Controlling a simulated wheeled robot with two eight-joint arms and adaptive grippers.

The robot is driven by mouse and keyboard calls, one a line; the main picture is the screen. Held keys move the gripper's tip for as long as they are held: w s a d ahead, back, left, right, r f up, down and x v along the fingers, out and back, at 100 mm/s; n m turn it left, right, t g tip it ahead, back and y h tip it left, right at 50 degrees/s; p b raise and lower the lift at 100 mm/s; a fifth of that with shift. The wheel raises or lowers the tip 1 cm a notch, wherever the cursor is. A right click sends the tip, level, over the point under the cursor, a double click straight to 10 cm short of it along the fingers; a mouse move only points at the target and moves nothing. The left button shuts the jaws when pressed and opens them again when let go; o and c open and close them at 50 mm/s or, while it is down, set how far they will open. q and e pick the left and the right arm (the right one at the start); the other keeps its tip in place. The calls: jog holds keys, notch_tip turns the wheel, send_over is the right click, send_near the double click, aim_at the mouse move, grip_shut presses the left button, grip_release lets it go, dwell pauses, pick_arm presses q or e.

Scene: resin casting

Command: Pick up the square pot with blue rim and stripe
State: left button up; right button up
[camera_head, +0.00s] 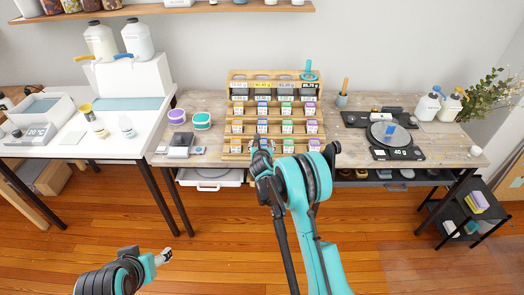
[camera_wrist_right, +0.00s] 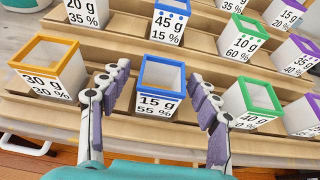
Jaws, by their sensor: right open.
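A square pot with a blue rim (camera_wrist_right: 160,88), labelled 15 g 55 %, stands upright at the front of the wooden rack (camera_wrist_right: 262,146) in the right wrist view. My right gripper (camera_wrist_right: 168,105) is open, with one finger on each side of this pot; whether they touch it I cannot tell. A second blue-rimmed pot (camera_wrist_right: 170,25), labelled 45 g 15 %, stands behind it. In the head view my right gripper (camera_head: 263,150) is at the rack's front, largely hiding the front blue pot. My left gripper (camera_head: 163,257) is low at bottom left, over the floor, away from the pots.
An orange-rimmed pot (camera_wrist_right: 48,68) stands left of my right gripper and a green-rimmed pot (camera_wrist_right: 252,102) stands close on its right. Purple and teal round tubs (camera_head: 201,121) are left of the rack. A scale (camera_head: 392,135) stands on the bench at right.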

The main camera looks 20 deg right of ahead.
jog(key=shift+w+d+f, duration=0.1)
jog(key=shift+w, duration=0.1)
jog(key=c, duration=1.2)
jog(key=shift+c, duration=0.2)
jog(key=shift+r, duration=0.2)
